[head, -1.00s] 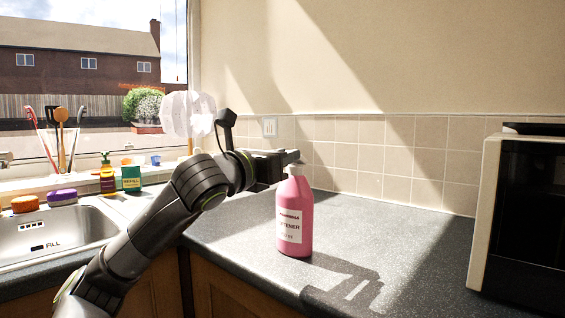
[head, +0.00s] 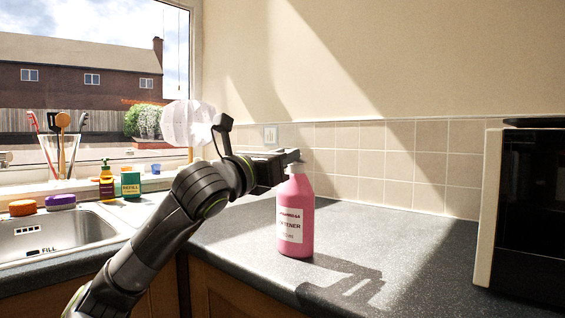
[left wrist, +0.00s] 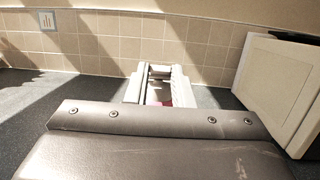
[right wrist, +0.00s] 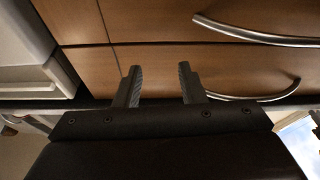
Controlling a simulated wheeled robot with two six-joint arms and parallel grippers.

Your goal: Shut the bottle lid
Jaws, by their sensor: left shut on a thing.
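A pink bottle (head: 295,218) with a white label stands upright on the dark worktop. My left gripper (head: 294,156) is at the very top of the bottle, level with its neck, and is shut on the bottle lid, which the fingers mostly hide. In the left wrist view the fingers (left wrist: 160,72) are close around the lid, and a bit of pink shows between them. My right gripper (right wrist: 158,85) shows only in its own wrist view. Its fingers are apart with nothing between them, in front of wooden drawers.
A cream and black microwave (head: 530,210) stands on the right of the worktop (head: 410,245). A sink (head: 60,235) with sponges, bottles and a glass of utensils (head: 60,152) is at the left. The worktop between bottle and microwave is clear.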

